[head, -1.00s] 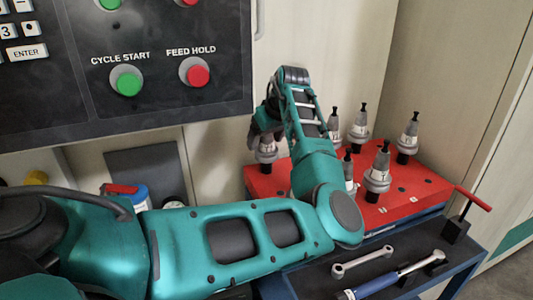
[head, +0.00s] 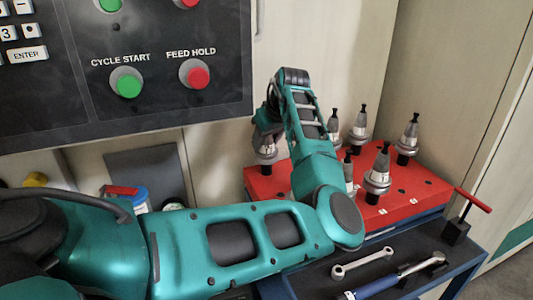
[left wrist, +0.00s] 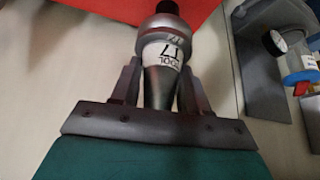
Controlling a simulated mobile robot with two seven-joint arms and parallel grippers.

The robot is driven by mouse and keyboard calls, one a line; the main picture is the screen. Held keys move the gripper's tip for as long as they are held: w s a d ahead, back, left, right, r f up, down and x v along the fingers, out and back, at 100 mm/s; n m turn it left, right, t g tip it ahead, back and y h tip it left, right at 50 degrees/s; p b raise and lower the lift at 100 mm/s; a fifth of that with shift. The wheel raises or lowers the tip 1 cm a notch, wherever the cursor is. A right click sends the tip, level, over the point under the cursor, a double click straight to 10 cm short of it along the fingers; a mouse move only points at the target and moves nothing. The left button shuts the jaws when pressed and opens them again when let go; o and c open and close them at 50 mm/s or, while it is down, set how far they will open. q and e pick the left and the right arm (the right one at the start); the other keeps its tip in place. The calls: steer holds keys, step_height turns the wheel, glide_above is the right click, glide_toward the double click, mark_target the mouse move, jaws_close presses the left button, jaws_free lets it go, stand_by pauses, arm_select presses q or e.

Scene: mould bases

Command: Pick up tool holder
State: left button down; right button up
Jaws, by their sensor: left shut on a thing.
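A grey metal tool holder (head: 266,153) stands at the left back corner of the red block (head: 425,190). My left gripper (head: 263,133) comes down on it from above. In the left wrist view the holder (left wrist: 166,62) carries a white label reading "TOOL T7", and my gripper's two fingers (left wrist: 160,85) sit on either side of its tapered body, shut on it. Whether the holder is still seated in the block cannot be told. Several other holders, such as one at the front (head: 378,175), stand upright on the block. My right gripper is not in view.
A blue-framed cart with a dark top (head: 405,255) bears a wrench (head: 362,262), a blue-handled tool (head: 385,282) and a red T-handle (head: 473,199). The control panel (head: 150,110) is at upper left. Walls close in behind and right.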

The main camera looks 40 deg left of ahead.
arm_select(q)
steer(key=shift+r, duration=0.2)
steer(key=shift+r, duration=0.1)
steer(key=shift+a+r, duration=0.1)
steer(key=shift+r, duration=0.4)
step_height(320, 180, up, 13)
steer(key=p, duration=0.3)
step_height(320, 180, up, 6)
steer(key=shift+f+p, duration=0.15)
steer(key=shift+p, duration=0.95)
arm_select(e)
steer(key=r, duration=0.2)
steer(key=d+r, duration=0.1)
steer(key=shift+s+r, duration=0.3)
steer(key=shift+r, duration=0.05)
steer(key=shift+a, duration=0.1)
